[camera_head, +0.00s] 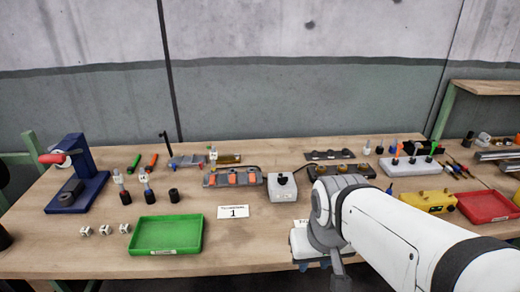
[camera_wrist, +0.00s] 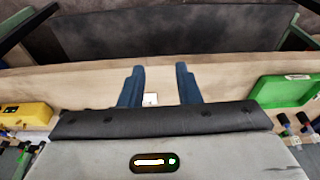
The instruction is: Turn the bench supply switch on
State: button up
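A small light grey box (camera_head: 282,190) with a dark knob or switch on top stands near the middle of the table. It looks like the bench supply, but its markings and the switch position are too small to read. My gripper (camera_head: 312,265) hangs over the front part of the table, in front and to the right of that box, partly hidden by my arm. In the wrist view its two blue fingers (camera_wrist: 159,87) are apart with nothing held between them. A small white card (camera_wrist: 151,99) shows on the table beyond the gap. The box is not clearly visible in the wrist view.
A green tray (camera_head: 166,249) lies front left, a white card marked 1 (camera_head: 233,212) right of it. A grey holder with orange parts (camera_head: 231,185) stands left of the box. A yellow box (camera_head: 428,201) and red tray (camera_head: 486,207) are at the right. The front middle is mostly bare.

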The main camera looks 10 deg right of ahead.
jog(key=shift+d+r, duration=0.1)
jog(key=shift+d, duration=0.1)
jog(key=w+r+n+p, duration=0.3)
jog(key=w+r+n, duration=0.15)
jog(key=w, duration=0.45)
jog(key=n+g+p, duration=0.3)
jog(key=n+p, duration=0.4)
jog(key=n, duration=0.6)
send_over(283, 180)
notch_tip(283, 180, down, 4)
jog(key=shift+r, duration=0.2)
jog(key=shift+w+f, duration=0.3)
jog(key=shift+f, duration=0.4)
notch_tip(283, 180, down, 7)
jog(key=shift+r+p, duration=0.1)
jog(key=shift+p, duration=0.45)
jog(key=shift+c, duration=0.2)
